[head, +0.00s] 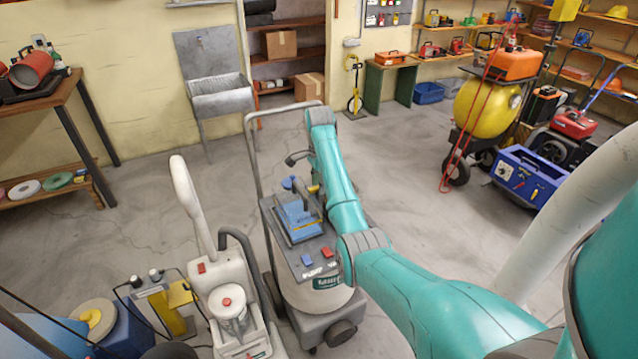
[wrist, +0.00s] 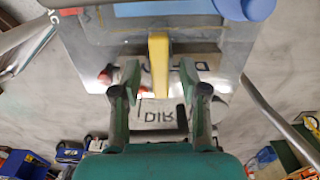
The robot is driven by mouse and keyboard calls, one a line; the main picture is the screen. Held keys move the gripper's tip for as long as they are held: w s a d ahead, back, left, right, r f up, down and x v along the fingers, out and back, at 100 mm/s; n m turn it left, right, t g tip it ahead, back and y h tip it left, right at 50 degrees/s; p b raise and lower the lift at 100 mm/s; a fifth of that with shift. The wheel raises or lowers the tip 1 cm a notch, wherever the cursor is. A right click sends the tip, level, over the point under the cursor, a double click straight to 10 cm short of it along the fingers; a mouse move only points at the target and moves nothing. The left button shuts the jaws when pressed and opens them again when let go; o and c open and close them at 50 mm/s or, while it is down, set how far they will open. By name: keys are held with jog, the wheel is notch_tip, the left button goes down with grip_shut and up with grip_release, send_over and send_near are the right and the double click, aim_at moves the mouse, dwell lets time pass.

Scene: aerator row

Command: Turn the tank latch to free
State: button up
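The latch is a yellow bar (wrist: 159,62) on the grey top of a floor machine, upright in the wrist view. My gripper (wrist: 160,76) is open, with one dark green finger on each side of the bar's lower end. Gaps show between the bar and both fingers, so I see no contact. In the head view a small bit of the yellow latch (head: 314,189) shows beside my teal arm. The machine (head: 318,290) has a blue cover (head: 297,217) on top. The arm hides most of my gripper in the head view.
A metal push handle (head: 249,150) rises behind the machine. A pale upright cleaner (head: 228,300) stands close at its left. A blue round part (wrist: 245,8) lies near the latch. Open floor is behind and right, before the yellow tank (head: 487,108).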

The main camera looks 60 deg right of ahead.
grip_shut()
jog(key=shift+n, duration=0.3)
jog(key=n, duration=1.3)
jog(key=shift+n, duration=2.4)
